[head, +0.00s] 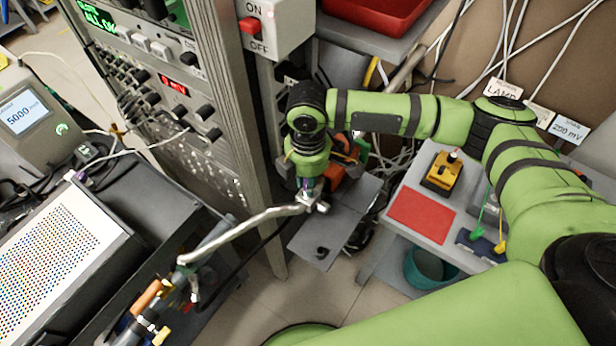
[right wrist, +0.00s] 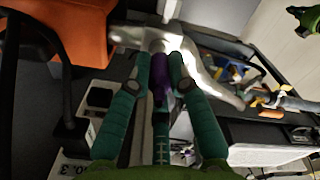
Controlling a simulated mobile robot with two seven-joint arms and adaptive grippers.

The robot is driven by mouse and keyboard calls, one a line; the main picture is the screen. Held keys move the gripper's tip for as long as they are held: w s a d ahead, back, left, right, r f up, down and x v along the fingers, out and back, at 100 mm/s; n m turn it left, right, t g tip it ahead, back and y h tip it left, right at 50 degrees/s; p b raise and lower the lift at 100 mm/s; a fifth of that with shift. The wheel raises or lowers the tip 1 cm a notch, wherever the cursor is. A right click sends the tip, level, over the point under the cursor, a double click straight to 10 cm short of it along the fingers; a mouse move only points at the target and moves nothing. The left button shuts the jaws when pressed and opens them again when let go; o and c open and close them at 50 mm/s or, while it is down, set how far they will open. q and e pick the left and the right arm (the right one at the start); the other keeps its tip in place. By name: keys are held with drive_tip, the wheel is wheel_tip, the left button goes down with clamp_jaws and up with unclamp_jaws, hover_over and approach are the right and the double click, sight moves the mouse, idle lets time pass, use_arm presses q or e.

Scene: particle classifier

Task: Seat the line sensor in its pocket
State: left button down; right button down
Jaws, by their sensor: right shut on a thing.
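My right gripper (head: 307,190) points down at the end of the silver pipe (head: 250,220), beside the rack. In the right wrist view its two teal fingers (right wrist: 158,70) are shut on a small purple piece, which I take to be the line sensor (right wrist: 158,85). The piece reaches toward the bright metal fitting (right wrist: 150,38) of the pipe. I cannot tell whether it touches the fitting or sits in it. The pocket itself cannot be made out; the fingers and the sensor cover that spot. My left gripper does not show clearly in either view.
A tall instrument rack (head: 215,110) stands close left of the gripper. An orange block (right wrist: 75,32) is beside the fingers. A grey plate (head: 322,238) lies below. To the right a shelf holds a red mat (head: 421,216) and a yellow device (head: 442,174). Cables hang behind.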

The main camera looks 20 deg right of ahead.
drive_tip(key=shift+f, duration=0.3)
drive_tip(key=c, duration=1.1)
unclamp_jaws()
wheel_tip(320, 180, up, 12)
